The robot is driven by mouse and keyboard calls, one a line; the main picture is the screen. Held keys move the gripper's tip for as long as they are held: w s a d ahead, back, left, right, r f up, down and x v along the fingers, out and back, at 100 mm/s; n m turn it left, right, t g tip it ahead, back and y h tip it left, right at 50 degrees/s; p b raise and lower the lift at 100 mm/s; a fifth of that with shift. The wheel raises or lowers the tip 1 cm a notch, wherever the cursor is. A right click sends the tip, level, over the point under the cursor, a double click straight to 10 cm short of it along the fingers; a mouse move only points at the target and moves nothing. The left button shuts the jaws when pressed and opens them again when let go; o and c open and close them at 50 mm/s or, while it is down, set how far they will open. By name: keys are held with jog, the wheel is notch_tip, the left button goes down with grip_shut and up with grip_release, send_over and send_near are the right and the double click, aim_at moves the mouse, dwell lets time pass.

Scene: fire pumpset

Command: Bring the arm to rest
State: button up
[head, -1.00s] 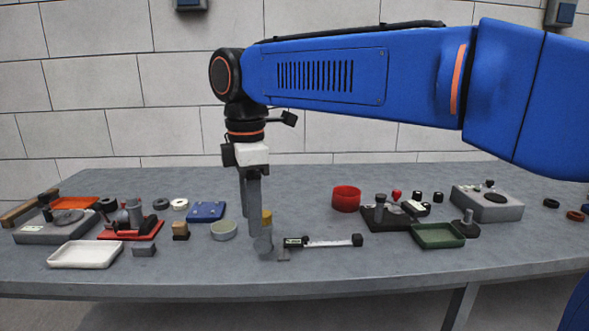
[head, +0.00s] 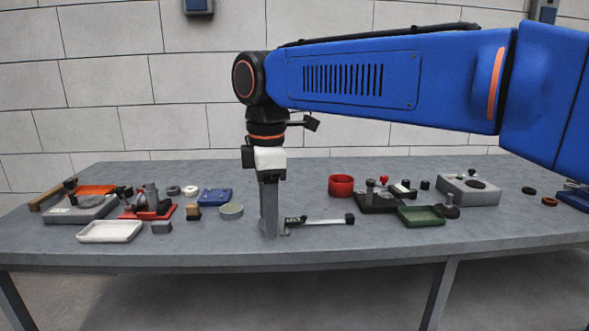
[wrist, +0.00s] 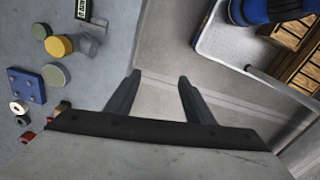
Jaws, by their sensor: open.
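My gripper (head: 269,236) hangs straight down from my blue arm in front of the table. The head view shows its fingers nearly edge-on, one behind the other. The wrist view shows the two fingers (wrist: 160,77) apart with nothing between them. They point over bare floor just outside the table edge. A yellow-topped round part (wrist: 59,46) is on the table, clear of the fingers; the gripper hides it in the head view. A caliper (head: 325,221) lies just right of the gripper in the head view.
The grey table (head: 330,254) holds a white tray (head: 110,231), a green tray (head: 421,216), a red cup (head: 341,185) and a grey-green disc (head: 231,211). In the wrist view, a light-coloured cart or tray (wrist: 228,52) with wooden boxes (wrist: 292,38) stands across the floor gap.

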jog(key=d+f+m+t, duration=0.1)
jog(key=d+m, duration=0.2)
jog(key=d, duration=0.3)
jog(key=d+f+m, duration=0.2)
jog(key=d+m, duration=0.1)
jog(key=d, duration=0.3)
jog(key=s+d+f+m+t, duration=0.1)
jog(key=s+d+f+m, duration=0.6)
jog(key=d, duration=0.4)
jog(key=s+d+f+m+t, duration=0.2)
jog(key=s+d+f+m, duration=0.5)
jog(key=d+f, duration=0.2)
jog(key=shift+s+d+f+m+t, duration=0.2)
jog(key=shift+d+m+t, duration=0.1)
jog(key=shift+d, duration=0.75)
